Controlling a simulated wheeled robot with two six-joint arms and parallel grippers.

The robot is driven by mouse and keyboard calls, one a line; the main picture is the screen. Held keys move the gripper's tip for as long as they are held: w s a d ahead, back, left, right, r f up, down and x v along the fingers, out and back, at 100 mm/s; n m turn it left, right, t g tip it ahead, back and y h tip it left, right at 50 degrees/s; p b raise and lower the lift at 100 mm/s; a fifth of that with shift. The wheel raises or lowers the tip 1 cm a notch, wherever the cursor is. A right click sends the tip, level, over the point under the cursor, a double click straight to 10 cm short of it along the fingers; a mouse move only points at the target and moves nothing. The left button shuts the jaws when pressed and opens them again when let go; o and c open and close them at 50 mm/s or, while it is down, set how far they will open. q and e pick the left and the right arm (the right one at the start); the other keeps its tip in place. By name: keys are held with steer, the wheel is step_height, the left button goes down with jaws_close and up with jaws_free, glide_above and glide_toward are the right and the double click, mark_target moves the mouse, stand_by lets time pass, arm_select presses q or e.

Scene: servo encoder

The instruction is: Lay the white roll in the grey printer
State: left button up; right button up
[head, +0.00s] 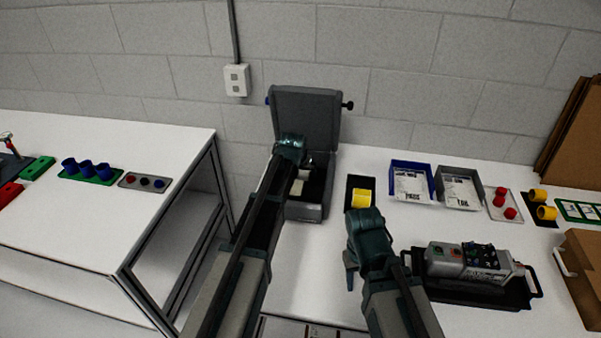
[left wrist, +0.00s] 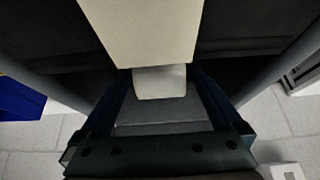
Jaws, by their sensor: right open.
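The grey printer (head: 325,195) stands against the back wall with its lid (head: 305,115) raised. My left gripper (head: 301,168) reaches into its open body. The white roll (head: 297,187) shows as a pale patch at the fingers, partly hidden by my arm. In the left wrist view, a white piece (left wrist: 160,82) sits between the two fingers, which meet its sides; a larger pale block covers the top centre. I cannot tell whether the roll touches the printer's floor. My right gripper (head: 351,272) hangs over the table, open and empty, right of the printer.
A yellow part (head: 361,199) on a black mat lies right of the printer. Blue (head: 428,178) and grey (head: 477,190) trays stand behind. A grey device (head: 465,262) in a black tray is at the right.

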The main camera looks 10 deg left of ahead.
arm_select(q)
steer(key=p+v, duration=1.2)
steer(key=v, duration=0.1)
steer(key=shift+s+r, duration=0.2)
steer(key=shift+r, duration=0.15)
arm_select(e)
step_height(320, 180, up, 12)
arm_select(q)
steer(key=shift+s+d, duration=0.1)
steer(key=s+d+f+m+g+b, duration=0.1)
steer(key=s+d+f+g, duration=0.1)
steer(key=s, duration=0.7)
steer(key=s+d+f+m+g+y+b, duration=0.1)
steer(key=s+d+f+g+b, duration=0.1)
steer(key=s, duration=0.7)
steer(key=s+d+f+m+g+b, duration=0.1)
steer(key=s+d+f, duration=0.3)
steer(key=s, duration=0.5)
steer(key=shift+s+d+m+g+b, duration=0.4)
steer(key=shift+d+g+b, duration=0.3)
steer(key=shift+d, duration=0.25)
arm_select(e)
step_height(320, 180, down, 5)
steer(key=shift+f, duration=0.2)
